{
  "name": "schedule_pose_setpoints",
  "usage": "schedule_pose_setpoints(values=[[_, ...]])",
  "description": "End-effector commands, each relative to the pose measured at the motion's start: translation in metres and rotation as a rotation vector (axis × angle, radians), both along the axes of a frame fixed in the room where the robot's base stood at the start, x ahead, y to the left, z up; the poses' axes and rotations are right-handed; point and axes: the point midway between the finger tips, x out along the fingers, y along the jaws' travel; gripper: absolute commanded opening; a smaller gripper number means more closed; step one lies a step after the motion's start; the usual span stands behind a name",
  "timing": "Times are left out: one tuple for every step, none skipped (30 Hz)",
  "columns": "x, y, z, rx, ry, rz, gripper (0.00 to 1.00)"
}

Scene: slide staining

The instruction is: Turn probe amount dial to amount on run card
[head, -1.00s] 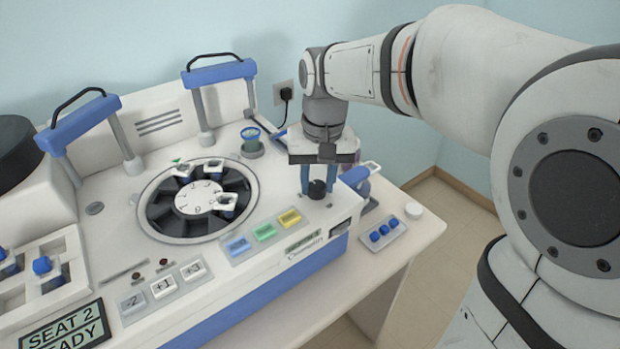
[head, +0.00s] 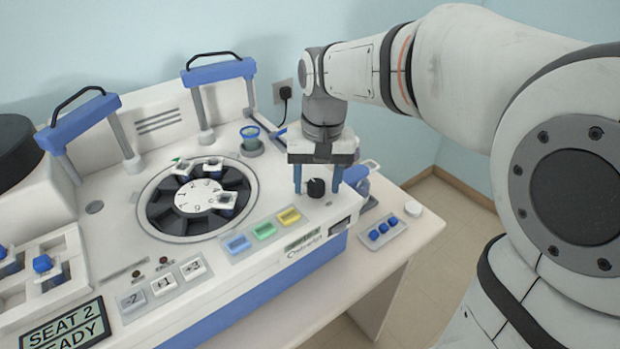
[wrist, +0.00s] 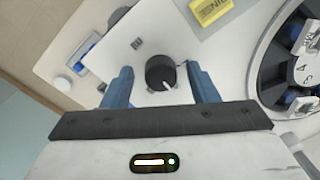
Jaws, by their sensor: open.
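The probe amount dial is a black round knob (head: 316,187) on the machine's right front top. In the wrist view the dial (wrist: 160,70) shows a white pointer mark toward its lower right. My gripper (head: 317,186) points down over the dial, its blue fingers apart. In the wrist view my gripper (wrist: 160,82) has one finger on each side of the dial, with a gap at both sides. A small display (head: 302,242) is on the front edge below the dial; its text is too small to read. I cannot make out a run card.
Blue, green and yellow buttons (head: 264,230) lie left of the dial. The round carousel (head: 160,232) with slide holders is further left.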

Motion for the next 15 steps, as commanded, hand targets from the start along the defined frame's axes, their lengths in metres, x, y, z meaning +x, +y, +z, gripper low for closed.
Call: schedule_pose_setpoints(values=[[0.0, 0.0, 0.0, 0.0, -0.001, 0.0, 0.53], [0.0, 0.0, 0.0, 0.0, -0.002, 0.0, 0.53], [0.001, 0.0, 0.001, 0.0, -0.002, 0.0, 0.53], [0.001, 0.0, 0.001, 0.0, -0.003, 0.0, 0.53], [0.001, 0.0, 0.001, 0.001, -0.003, 0.0, 0.53], [0.001, 0.0, 0.003, 0.001, -0.004, 0.0, 0.53], [0.001, 0.0, 0.004, 0.001, -0.005, 0.0, 0.53], [0.001, 0.0, 0.007, 0.001, -0.006, 0.0, 0.53], [0.002, 0.0, 0.012, 0.002, -0.008, 0.0, 0.53], [0.001, -0.001, 0.016, 0.002, -0.007, 0.0, 0.53], [0.001, -0.001, 0.021, 0.002, -0.008, 0.0, 0.53], [0.001, -0.001, 0.028, 0.002, -0.008, 0.0, 0.53], [0.001, -0.001, 0.034, 0.002, -0.008, 0.0, 0.53], [0.001, -0.002, 0.039, 0.002, -0.007, 0.0, 0.53], [0.001, -0.002, 0.046, 0.002, -0.007, 0.0, 0.53]])
